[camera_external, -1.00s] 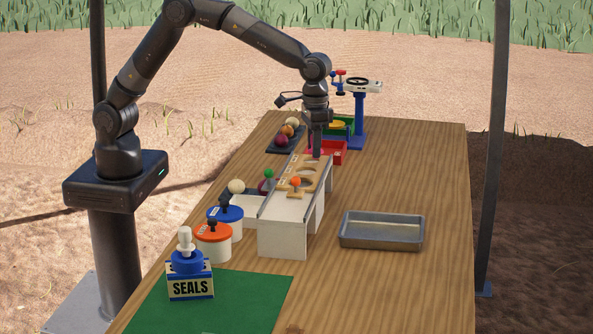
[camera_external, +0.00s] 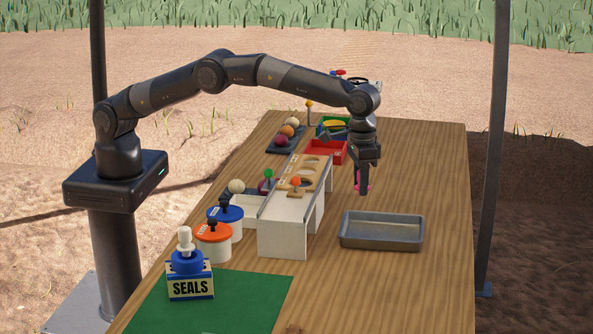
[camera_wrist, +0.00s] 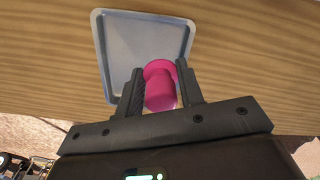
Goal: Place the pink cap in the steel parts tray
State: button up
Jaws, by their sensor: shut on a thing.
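The pink cap (camera_wrist: 160,88) is between the two fingers of my gripper (camera_wrist: 160,92) in the wrist view, and the fingers are shut on it. In the external view, my gripper (camera_external: 364,184) points down above the table, and a bit of the cap shows pink at the fingertips. The steel parts tray (camera_external: 345,239) is an empty grey rectangular pan at the table's right side. My gripper is above and behind the tray's far edge. In the wrist view the tray (camera_wrist: 104,60) lies beyond the cap, apart from it.
A white elevator with a wooden holed plate (camera_external: 285,222) stands left of the tray. A red bin (camera_external: 326,152), a green bin and a blue stand are at the back. The table right of the tray is clear.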

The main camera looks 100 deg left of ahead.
aim_at(359, 229)
notch_tip(359, 229, down, 9)
jog(key=shift+f, duration=0.15)
dwell(0.4)
jog(key=shift+f, duration=0.15)
jog(key=o, duration=1)
jog(key=shift+c, duration=0.2)
